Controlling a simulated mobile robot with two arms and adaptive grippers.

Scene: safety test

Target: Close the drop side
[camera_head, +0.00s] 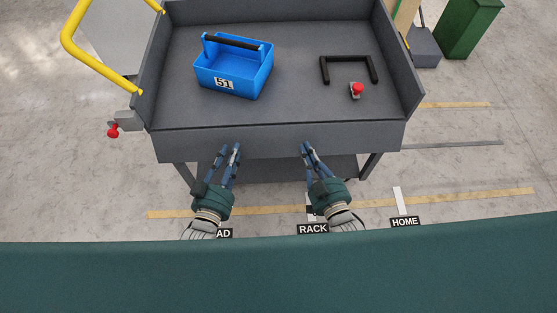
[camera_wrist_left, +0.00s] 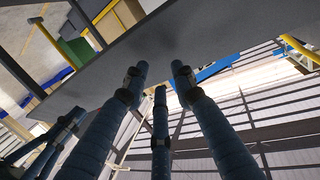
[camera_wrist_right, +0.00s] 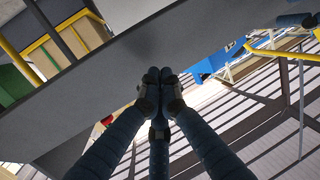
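The drop side (camera_head: 280,142) is a long dark grey panel along the near edge of a grey cart. It appears to hang down from the bed edge, below the feet of the upright end walls. Its grey face fills the upper part of the left wrist view (camera_wrist_left: 110,75) and the right wrist view (camera_wrist_right: 95,95). My left gripper (camera_head: 230,147) is at the panel's lower left, fingers apart and empty. My right gripper (camera_head: 306,146) is right of the panel's middle, fingertips together with nothing visible between them. Contact with the panel cannot be told.
On the cart bed (camera_head: 290,95) are a blue tote (camera_head: 232,82) marked 51, a black bracket-shaped bar (camera_head: 347,57) and a red knob (camera_head: 357,89). A red-knobbed latch (camera_head: 114,131) and yellow handle (camera_head: 95,62) are at the cart's left. A green bin (camera_head: 467,28) stands far right.

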